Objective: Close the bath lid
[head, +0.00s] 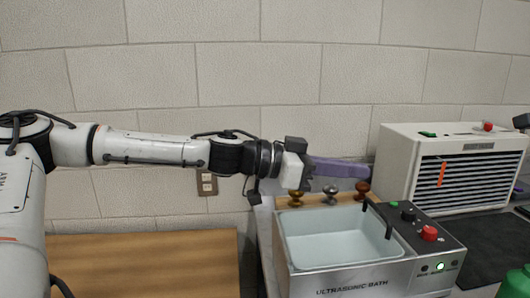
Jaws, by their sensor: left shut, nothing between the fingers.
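The ultrasonic bath (345,284) is a silver box with its name on the front. Its pale basin (335,238) is uncovered, and I cannot clearly make out the lid. Two short black posts (390,224) stand at the basin's right rim. My left gripper (362,170) reaches in from the left, with long purple fingers pointing right. It is shut and empty, in front of the wall and above the back of the bath, apart from it. My right gripper is not in view.
A control panel with a red knob (429,233) is on the bath's right. Three knobbed items (330,194) stand on a wooden strip behind it. A white louvred unit (398,170) stands at the back right. A bare wooden table (145,262) is at the left.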

